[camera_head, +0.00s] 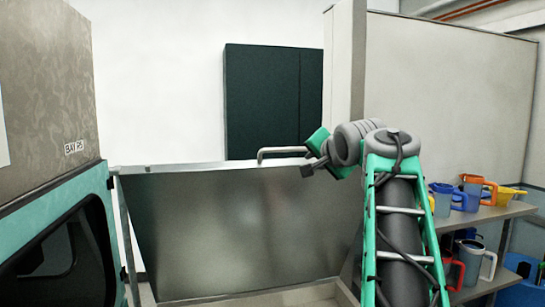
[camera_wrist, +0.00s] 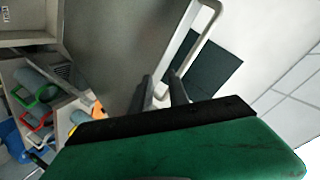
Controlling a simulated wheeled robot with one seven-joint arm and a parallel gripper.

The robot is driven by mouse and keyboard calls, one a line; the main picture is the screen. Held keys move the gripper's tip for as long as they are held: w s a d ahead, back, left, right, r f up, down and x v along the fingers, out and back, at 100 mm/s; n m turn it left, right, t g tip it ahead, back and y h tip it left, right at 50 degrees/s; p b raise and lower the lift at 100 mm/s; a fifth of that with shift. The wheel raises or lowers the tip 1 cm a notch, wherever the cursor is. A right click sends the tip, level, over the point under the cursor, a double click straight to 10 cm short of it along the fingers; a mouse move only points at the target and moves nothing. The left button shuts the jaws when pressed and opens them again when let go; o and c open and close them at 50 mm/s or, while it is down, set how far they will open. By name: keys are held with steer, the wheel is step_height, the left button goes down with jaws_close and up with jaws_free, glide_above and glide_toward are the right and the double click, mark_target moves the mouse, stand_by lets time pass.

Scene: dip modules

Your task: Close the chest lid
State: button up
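The chest lid (camera_head: 250,225) is a large grey metal panel standing raised, nearly upright, above the chest's rim (camera_head: 335,292). A pale bar handle (camera_head: 283,150) sits at its top edge. The lid (camera_wrist: 110,50) and handle (camera_wrist: 207,22) also show in the wrist view. My gripper (camera_head: 307,168) is at the right end of the handle. In the wrist view my gripper's (camera_wrist: 158,88) two dark fingers are parted, with the end of the handle between them. Contact between fingers and handle cannot be made out. The chest's inside is mostly hidden.
A teal machine (camera_head: 60,235) with a dark window stands close on the left. Shelves (camera_head: 490,215) with several coloured jugs stand at right, beside my arm. A dark wall panel (camera_head: 270,95) hangs behind the lid, and a pale partition (camera_head: 450,90) stands at the back right.

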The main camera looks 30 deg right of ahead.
mark_target(294, 150)
steer(key=w+m+p, duration=0.1)
steer(key=w+m, duration=0.1)
steer(key=w, duration=0.1)
steer(key=w+r+m+t, duration=0.1)
steer(key=w+m, duration=0.1)
steer(key=w, duration=0.1)
steer(key=w+a+m+p, duration=0.1)
steer(key=w+m, duration=0.1)
steer(key=m, duration=0.1)
steer(key=shift+w+r+t+y+p, duration=0.25)
steer(key=shift+w+t+y+p, duration=0.05)
steer(key=shift+w+y, duration=0.1)
steer(key=shift+c, duration=0.2)
steer(key=shift+f, duration=0.1)
jaws_close()
stand_by(0.8)
